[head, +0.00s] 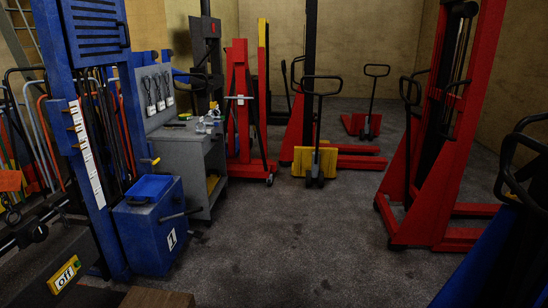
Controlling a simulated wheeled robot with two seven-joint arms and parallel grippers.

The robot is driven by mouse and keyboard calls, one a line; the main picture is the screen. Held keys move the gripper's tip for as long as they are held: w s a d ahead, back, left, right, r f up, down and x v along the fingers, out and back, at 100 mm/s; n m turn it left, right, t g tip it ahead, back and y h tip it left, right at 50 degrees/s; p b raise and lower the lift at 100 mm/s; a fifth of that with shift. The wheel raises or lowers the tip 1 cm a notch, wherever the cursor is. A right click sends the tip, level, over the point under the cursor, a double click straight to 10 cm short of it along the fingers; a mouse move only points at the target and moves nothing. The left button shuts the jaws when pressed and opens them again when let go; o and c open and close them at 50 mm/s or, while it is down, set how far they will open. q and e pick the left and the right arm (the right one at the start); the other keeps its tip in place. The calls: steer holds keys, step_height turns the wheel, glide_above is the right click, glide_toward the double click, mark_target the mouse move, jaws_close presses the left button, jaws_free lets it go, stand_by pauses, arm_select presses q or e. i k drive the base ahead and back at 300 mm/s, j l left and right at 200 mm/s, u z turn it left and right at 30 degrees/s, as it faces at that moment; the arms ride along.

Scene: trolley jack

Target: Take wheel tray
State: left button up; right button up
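Nothing in the head view can be clearly told as the wheel tray. A blue open-topped tray (149,188) sits on top of a blue cabinet (150,232) marked "1" at the left. A grey workbench cabinet (185,158) stands behind it, with small metal items (208,123) on its top that are too small to tell apart. Neither of my grippers can be made out in this view.
Red lift trucks stand at the back (240,110) and right (440,130). A yellow-fronted pallet truck (315,163) stands at mid-back. Black handles on a blue machine (490,260) fill the lower right. The central floor (290,240) is clear.

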mark_target(150, 188)
steer(key=u, duration=0.95)
